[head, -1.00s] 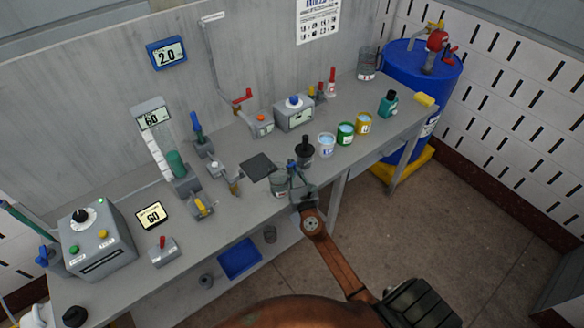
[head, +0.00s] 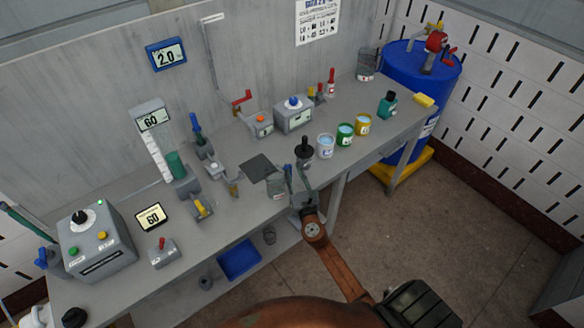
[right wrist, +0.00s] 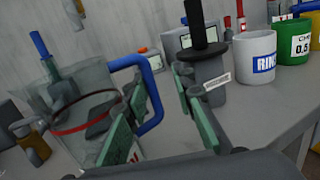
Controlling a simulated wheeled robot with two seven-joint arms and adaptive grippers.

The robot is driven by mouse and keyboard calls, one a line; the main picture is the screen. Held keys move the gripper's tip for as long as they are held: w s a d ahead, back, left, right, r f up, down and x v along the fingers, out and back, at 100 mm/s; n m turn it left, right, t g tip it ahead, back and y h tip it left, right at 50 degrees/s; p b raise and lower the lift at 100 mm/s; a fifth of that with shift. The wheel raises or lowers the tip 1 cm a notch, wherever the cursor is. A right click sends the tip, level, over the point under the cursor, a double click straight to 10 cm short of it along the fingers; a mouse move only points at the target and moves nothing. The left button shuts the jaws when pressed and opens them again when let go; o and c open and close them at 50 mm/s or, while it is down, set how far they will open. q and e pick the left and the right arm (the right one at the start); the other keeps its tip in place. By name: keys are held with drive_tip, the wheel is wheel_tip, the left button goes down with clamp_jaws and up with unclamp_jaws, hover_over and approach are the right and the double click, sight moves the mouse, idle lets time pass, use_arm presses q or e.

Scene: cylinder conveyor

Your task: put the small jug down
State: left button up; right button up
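The small jug (head: 276,188) is clear, with a red band and a blue handle. It stands upright on the bench near the front edge, beside a dark square plate. In the right wrist view the jug (right wrist: 85,110) is at the left, partly covered by a finger. My right gripper (head: 297,176) is at the jug's right side. In the right wrist view its green-padded fingers (right wrist: 157,100) are spread wide, with the blue handle in the gap between them and not clamped. My left gripper is not in view.
A grey block with a black handle (head: 304,150) stands close to the right of my gripper. White (head: 326,148), green (head: 345,136) and yellow (head: 363,126) cups stand farther right. The dark square plate (head: 256,167) is just behind the jug. A yellow-handled valve (head: 201,208) is to the left.

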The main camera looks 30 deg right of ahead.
drive_tip(key=b+v, duration=0.1)
drive_tip(key=v, duration=0.9)
drive_tip(key=shift+s, duration=0.15)
